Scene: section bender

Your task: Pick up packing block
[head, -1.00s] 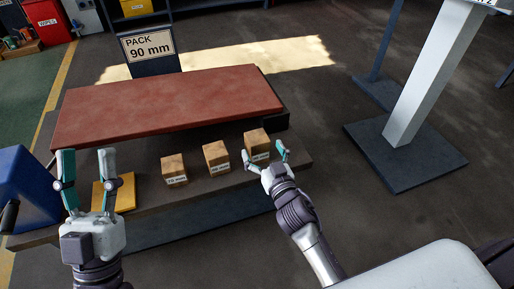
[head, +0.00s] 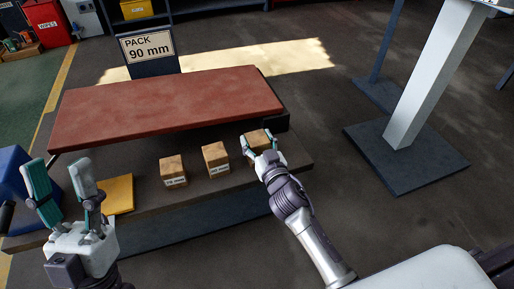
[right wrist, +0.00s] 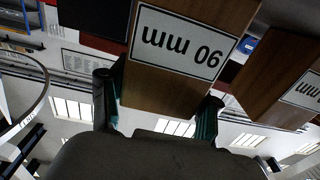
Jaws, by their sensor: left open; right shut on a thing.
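Three wooden blocks with white labels sit in a row on the dark bench ledge: a left block (head: 173,170), a middle block (head: 216,158) and a right block (head: 257,136). My right gripper (head: 261,146) is shut on the right block, with a finger on each side. In the right wrist view, this block (right wrist: 150,92) sits between the fingers and its upside-down label reads 90 mm. I cannot tell whether it touches the ledge. A neighbouring block (right wrist: 282,72) shows at the right there. My left gripper (head: 58,166) is open and empty at the lower left.
A sign (head: 148,46) reading PACK 90 mm stands behind a long red-brown slab (head: 165,105). A yellow pad (head: 120,193) and a blue object (head: 14,170) lie near my left gripper. A pale post (head: 430,75) on a dark base stands at right.

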